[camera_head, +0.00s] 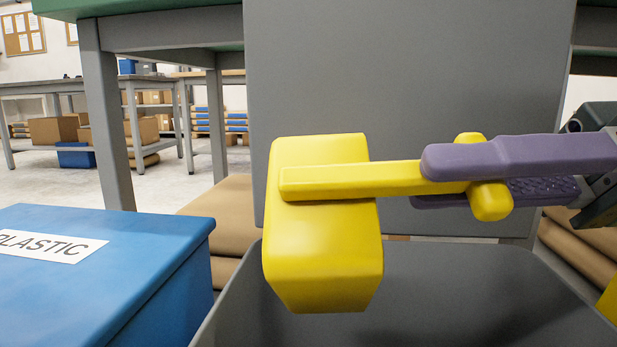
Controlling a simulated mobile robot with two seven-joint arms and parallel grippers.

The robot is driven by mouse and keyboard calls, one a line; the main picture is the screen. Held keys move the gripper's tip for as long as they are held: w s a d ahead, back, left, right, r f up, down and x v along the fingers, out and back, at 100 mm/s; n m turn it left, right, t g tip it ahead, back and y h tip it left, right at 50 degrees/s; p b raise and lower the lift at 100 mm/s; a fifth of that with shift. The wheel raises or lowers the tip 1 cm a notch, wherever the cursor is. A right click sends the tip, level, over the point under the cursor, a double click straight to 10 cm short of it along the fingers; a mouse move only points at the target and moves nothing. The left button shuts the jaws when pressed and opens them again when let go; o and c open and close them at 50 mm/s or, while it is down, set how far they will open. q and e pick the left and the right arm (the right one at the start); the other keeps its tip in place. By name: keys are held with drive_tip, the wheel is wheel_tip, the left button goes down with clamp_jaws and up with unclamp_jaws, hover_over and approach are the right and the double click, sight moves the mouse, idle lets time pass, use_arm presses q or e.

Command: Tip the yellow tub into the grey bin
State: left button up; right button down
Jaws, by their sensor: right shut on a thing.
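The yellow tub (325,262) is in the middle of the head view, with a long yellow handle reaching to the right. My right gripper (450,175) comes in from the right, its purple fingers shut on the handle near its end. The tub hangs above the open grey bin (440,290), apart from my fingers' side of the handle. The bin's grey lid (400,90) stands upright behind the tub. The tub's opening and any contents are hidden from this view. My left gripper is not in view.
A blue box (120,260) with a "PLASTIC" label stands left of the bin. A green-topped table (150,30) with grey legs is behind the lid. Brown rolls or boxes (225,210) lie beneath it. Shelving with cartons stands farther back at left.

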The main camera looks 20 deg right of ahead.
drive_tip(key=shift+s+d+f+t+y+b, duration=0.25)
drive_tip(key=shift+d+f+y+b, duration=0.2)
drive_tip(key=shift+b, duration=0.7)
drive_tip(key=shift+d, duration=0.1)
